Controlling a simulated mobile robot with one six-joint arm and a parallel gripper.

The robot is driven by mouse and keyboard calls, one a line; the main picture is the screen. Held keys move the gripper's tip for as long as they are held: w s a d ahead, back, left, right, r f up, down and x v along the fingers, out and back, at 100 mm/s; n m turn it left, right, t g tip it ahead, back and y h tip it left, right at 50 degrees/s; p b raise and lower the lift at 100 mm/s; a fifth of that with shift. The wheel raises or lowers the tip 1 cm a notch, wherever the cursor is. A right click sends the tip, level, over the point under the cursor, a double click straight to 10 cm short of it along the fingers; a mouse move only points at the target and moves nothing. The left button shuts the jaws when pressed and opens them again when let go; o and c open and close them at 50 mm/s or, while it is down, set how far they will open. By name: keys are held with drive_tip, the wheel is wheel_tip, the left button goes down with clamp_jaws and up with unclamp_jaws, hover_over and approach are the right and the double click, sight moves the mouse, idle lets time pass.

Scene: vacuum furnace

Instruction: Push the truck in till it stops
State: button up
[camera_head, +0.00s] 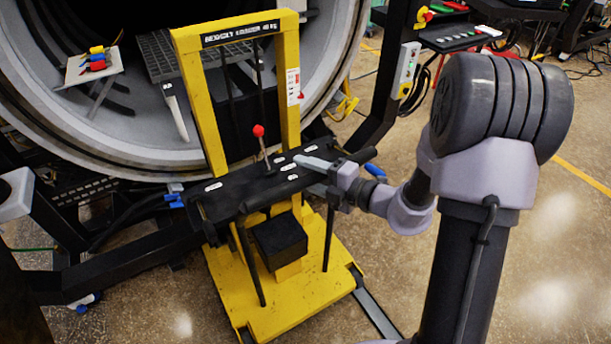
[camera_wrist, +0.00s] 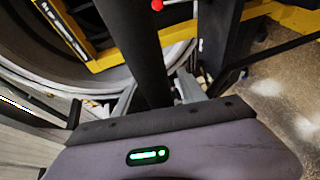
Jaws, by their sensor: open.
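The truck is a yellow lift truck (camera_head: 192,95) with a mast, a black deck (camera_head: 228,190) and a yellow base. It stands at the mouth of the round furnace (camera_head: 330,60). A lever with a red knob (camera_head: 258,131) rises from its deck; the knob also shows in the wrist view (camera_wrist: 157,5). My gripper (camera_head: 318,165) is at the right end of the deck, by a black bar. In the wrist view my gripper (camera_wrist: 157,95) is open, with a black bar (camera_wrist: 140,45) running between its fingers. Whether they touch it I cannot tell.
A grey mesh basket (camera_head: 160,55) shows behind the mast inside the furnace mouth. A small stand with coloured clips (camera_head: 97,60) is at the left. A black post with a control box (camera_head: 407,68) stands right of the furnace.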

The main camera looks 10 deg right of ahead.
drive_tip(key=shift+w+a, duration=0.15)
clamp_jaws()
idle(1.4)
